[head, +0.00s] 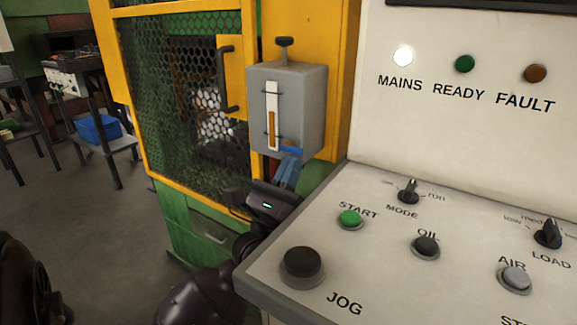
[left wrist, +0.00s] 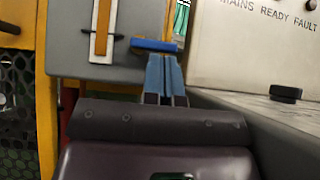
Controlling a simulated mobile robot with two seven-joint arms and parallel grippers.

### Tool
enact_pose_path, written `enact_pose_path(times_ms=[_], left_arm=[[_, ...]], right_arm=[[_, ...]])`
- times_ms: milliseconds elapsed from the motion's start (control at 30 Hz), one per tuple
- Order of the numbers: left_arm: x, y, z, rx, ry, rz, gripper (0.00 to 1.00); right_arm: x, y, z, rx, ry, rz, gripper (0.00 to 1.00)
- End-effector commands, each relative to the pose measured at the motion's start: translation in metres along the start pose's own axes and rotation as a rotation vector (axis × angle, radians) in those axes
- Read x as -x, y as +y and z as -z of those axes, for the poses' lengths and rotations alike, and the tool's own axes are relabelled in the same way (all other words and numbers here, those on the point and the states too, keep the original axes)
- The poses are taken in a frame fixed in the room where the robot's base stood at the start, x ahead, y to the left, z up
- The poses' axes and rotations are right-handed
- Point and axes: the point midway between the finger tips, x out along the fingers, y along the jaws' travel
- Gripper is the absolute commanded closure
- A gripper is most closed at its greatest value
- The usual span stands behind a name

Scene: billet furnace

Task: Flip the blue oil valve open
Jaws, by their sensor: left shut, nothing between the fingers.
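The blue oil valve handle (head: 291,150) is a short bar at the lower front of the grey oil box (head: 305,100). In the left wrist view the blue handle (left wrist: 155,45) lies roughly level, just beyond my fingertips. My left gripper (head: 289,163) comes up from below, its blue fingers together and empty. In the left wrist view the left gripper (left wrist: 163,58) points at the handle's underside, at its right part. The tips touch it or are very close; I cannot tell which. My right gripper is not in view.
The control desk (head: 390,270), with its buttons and knobs, stands close to the right of my left arm. A yellow-framed mesh door (head: 190,100) with a black handle (head: 225,80) is left of the box. A blue bin (head: 97,128) sits on a far stand.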

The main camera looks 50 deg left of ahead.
Motion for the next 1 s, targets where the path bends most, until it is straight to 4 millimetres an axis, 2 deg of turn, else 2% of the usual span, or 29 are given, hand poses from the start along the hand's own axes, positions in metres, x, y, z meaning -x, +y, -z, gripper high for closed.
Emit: enact_pose_path(times_ms=[367, 600, 1000], left_arm=[[-0.001, 0.0, -0.001, 0.0, 0.001, 0.0, 1.0], [-0.006, -0.004, -0.006, 0.002, -0.003, 0.0, 1.0], [0.001, -0.004, -0.003, 0.0, 0.003, 0.0, 1.0]], right_arm=[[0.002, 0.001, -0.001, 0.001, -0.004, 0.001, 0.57], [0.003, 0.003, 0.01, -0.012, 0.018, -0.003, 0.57], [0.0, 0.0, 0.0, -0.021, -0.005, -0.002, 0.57]])
